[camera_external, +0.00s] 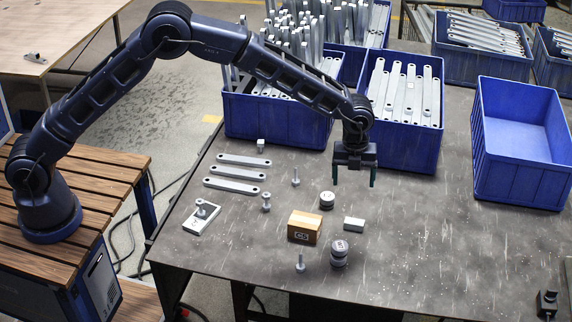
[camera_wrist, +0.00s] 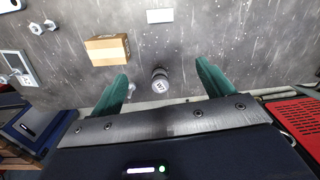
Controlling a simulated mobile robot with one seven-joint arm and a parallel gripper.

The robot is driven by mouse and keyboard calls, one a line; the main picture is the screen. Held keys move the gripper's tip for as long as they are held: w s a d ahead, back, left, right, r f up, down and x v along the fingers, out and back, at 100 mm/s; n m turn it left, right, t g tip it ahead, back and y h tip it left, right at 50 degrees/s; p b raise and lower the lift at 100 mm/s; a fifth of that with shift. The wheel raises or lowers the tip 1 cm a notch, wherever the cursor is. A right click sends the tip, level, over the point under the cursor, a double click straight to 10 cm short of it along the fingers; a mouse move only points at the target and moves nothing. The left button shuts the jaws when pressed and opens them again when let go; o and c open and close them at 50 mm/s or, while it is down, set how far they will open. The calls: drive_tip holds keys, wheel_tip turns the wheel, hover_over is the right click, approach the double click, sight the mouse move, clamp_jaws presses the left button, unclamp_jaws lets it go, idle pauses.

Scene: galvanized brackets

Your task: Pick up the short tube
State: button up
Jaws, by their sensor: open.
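I cannot tell for sure which piece is the short tube. The likeliest is a short pale rectangular piece (camera_external: 354,224) lying on the table right of the cardboard box; it also shows at the top of the wrist view (camera_wrist: 160,16). Its ends are too small to read as hollow. My gripper (camera_external: 355,179) is open and empty, pointing down above the table. In the wrist view its green fingers (camera_wrist: 164,82) stand apart, with a grey labelled cylinder (camera_wrist: 160,80) on the table seen between them. The pale piece lies beyond that cylinder, apart from the fingers.
The cardboard box (camera_external: 305,227), another round grey piece (camera_external: 327,200), several upright bolts (camera_external: 300,263) and a plate with a bolt (camera_external: 201,215) stand nearby. Flat brackets (camera_external: 236,173) lie left. Blue bins (camera_external: 275,122) line the back; one (camera_external: 520,141) is empty. The table's right front is mostly clear.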

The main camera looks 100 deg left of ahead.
drive_tip(key=m, duration=0.2)
hover_over(355, 221)
wheel_tip(355, 221, down, 9)
drive_tip(key=shift+f, duration=5.7)
drive_tip(key=c, duration=1.1)
drive_tip(key=shift+r, duration=0.1)
